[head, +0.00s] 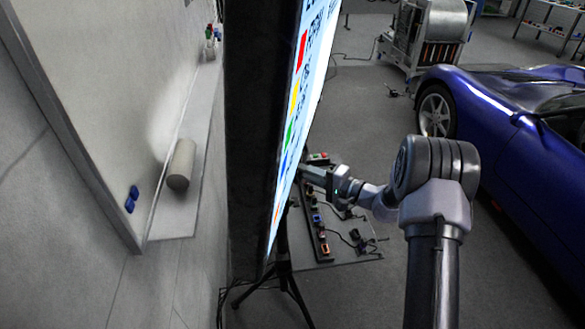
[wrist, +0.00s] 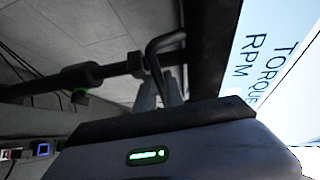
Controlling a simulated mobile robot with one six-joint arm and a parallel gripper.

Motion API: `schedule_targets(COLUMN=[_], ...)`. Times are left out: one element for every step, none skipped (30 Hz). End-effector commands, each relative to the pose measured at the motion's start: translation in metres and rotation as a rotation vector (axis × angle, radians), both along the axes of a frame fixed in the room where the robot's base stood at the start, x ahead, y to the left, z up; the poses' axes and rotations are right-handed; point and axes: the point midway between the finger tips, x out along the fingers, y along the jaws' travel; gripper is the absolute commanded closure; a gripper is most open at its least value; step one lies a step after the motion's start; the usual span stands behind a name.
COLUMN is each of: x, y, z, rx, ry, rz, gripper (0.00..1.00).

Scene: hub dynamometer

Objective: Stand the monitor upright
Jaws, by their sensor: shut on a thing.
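The monitor (head: 305,75) is a large panel on a dark stand (head: 282,268). In the head view I see it nearly edge-on, with its dark side to the left and its lit screen to the right. Its top is out of frame, and I cannot tell its exact tilt. In the wrist view part of the screen (wrist: 262,50) shows at the upper right, with TORQUE and RPM lettering running slanted. My gripper (wrist: 160,98) is shut on a dark bent handle (wrist: 158,48) beside the monitor's frame. In the head view its fingertips are hidden at the screen's edge.
A low table (head: 345,252) with small coloured connectors stands behind the screen's lower edge. A wall board (head: 100,70) with a ledge (head: 183,213) holding a grey roller (head: 180,165) is close on the left. A blue car (head: 520,135) stands at the right.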

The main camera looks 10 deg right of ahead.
Motion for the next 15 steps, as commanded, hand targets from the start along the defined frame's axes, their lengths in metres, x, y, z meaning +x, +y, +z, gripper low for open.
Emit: schedule_targets(x=[-0.003, -0.005, -0.008, -0.01, -0.011, -0.013, -0.013, -0.014, -0.014, -0.015, -0.015, -0.015, -0.014, -0.014, -0.014], y=[-0.012, -0.017, -0.024, -0.028, -0.031, -0.034, -0.036, -0.038, -0.038, -0.039, -0.039, -0.039, -0.038, -0.038, -0.038], z=[0.005, 0.006, 0.006, 0.006, 0.006, 0.006, 0.006, 0.005, 0.005, 0.005, 0.004, 0.004, 0.004, 0.004, 0.004], rx=[-0.029, -0.049, -0.071, -0.085, -0.097, -0.109, -0.115, -0.119, -0.123, -0.125, -0.125, -0.125, -0.124, -0.124, -0.124], ry=[0.009, 0.017, 0.025, 0.031, 0.037, 0.042, 0.044, 0.046, 0.047, 0.048, 0.048, 0.048, 0.048, 0.048, 0.048], rz=[-0.005, -0.003, -0.003, -0.003, -0.002, -0.003, -0.003, -0.004, -0.003, -0.003, -0.003, -0.003, -0.003, -0.003, -0.003], gripper=[1.0, 1.0, 1.0, 1.0, 1.0, 1.0, 1.0, 1.0, 1.0, 1.0, 1.0, 1.0, 1.0, 1.0, 1.0])
